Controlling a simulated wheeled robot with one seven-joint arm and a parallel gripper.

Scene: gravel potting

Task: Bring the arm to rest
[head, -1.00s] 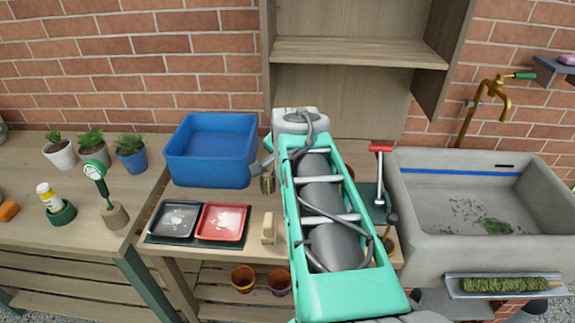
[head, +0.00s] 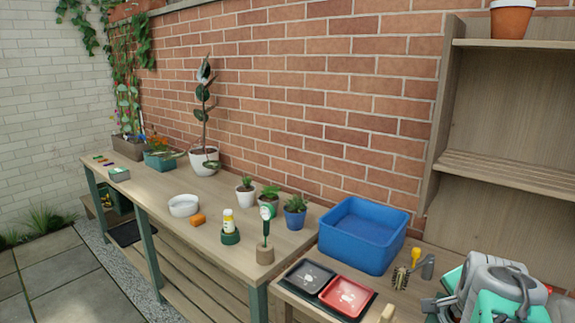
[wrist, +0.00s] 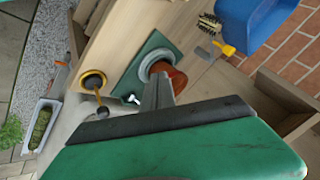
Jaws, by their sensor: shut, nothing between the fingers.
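My arm (head: 495,295) shows at the lower right of the head view, folded low beside the bench and cut off by the frame edge. In the wrist view my gripper (wrist: 159,82) points over the bench with its grey fingers together and nothing between them. Below the fingertips a terracotta pot (wrist: 177,80) stands on a green mat (wrist: 130,80). The fingers overlap the pot in the picture; I cannot tell whether they touch it.
A blue tub (head: 345,246) stands on the bench. A brush (head: 400,279) and a yellow-handled tool (head: 415,257) lie beside it. A black tray (head: 308,277) and a red tray (head: 345,296) are in front. Several potted plants stand on the left table (head: 150,210).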

